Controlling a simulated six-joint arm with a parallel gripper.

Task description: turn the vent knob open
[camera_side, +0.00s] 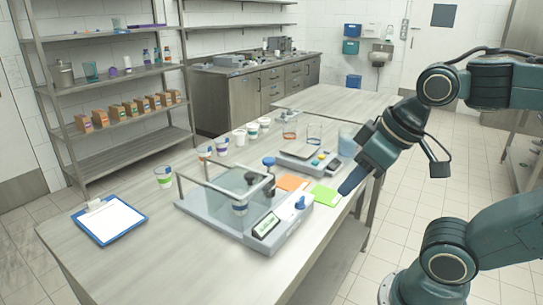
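The cup filler (218,220) stands on the table, a grey base with a clear guard and a small display (266,226) at its front. A blue knob (299,202) sits on its right front part. A dark knob with a blue top (268,162) rises at its back. I cannot tell which is the vent knob. A cup (240,206) stands inside the guard, partly hidden. My gripper (346,187) points down and left, to the right of the filler, above the table's right edge by the green note. It appears apart from both knobs. Its opening is not clear from this side.
A scale (306,158) and several cups (251,130) stand farther back. A clipboard (110,220) and a cup (163,177) are at left. The table front (150,265) is clear.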

